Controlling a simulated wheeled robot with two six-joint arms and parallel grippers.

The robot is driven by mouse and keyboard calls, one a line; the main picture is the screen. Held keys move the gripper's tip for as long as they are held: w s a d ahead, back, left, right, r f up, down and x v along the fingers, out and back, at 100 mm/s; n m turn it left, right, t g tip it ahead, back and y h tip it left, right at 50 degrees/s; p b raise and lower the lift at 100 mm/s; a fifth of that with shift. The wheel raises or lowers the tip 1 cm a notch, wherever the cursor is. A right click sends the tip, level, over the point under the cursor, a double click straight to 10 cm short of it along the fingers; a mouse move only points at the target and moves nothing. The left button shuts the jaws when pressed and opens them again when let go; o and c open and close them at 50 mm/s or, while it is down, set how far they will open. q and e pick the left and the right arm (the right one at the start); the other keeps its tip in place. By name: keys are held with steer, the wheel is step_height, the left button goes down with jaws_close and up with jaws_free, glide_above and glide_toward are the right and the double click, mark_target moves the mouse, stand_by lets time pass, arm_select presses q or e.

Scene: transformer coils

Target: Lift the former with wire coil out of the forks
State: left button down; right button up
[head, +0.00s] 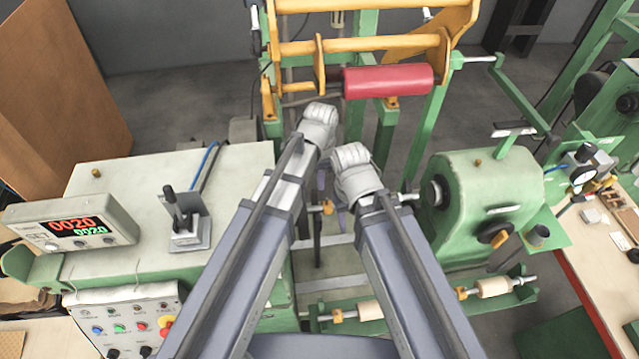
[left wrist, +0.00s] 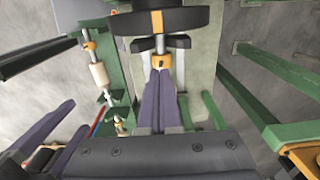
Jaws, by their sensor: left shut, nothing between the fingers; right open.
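No former with a wire coil can be made out; my arms hide much of the machine's middle in the head view. My left gripper (left wrist: 160,75) is shut and empty, its purple fingers side by side at a metal shaft with an orange collar (left wrist: 160,62). Beyond the collar, a dark disc (left wrist: 193,20) with an orange strip stands in front of a pale panel. My right gripper (head: 332,200) is open, pointing down by an orange collar on the machine's shaft, and partly hidden by its own wrist. I cannot make out the forks.
A red roller (head: 388,81) sits in the yellow frame at the back. A cream roller (head: 493,287) lies on the front rail. The green tailstock (head: 487,195) stands at right, the control cabinet (head: 130,180) with display at left.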

mark_target(320, 207)
arm_select(q)
step_height(320, 207, down, 9)
steer(key=b, duration=0.8)
arm_select(e)
step_height(320, 207, down, 9)
arm_select(q)
steer(key=shift+w+d, duration=0.2)
steer(key=shift+d, duration=0.65)
steer(key=shift+r, duration=0.1)
arm_select(e)
steer(key=shift+r, duration=0.1)
arm_select(q)
step_height(320, 207, up, 10)
steer(key=p, duration=1)
arm_select(e)
step_height(320, 207, up, 10)
steer(key=a, duration=0.1)
steer(key=shift+w+a, duration=0.25)
steer(key=shift+a, duration=0.05)
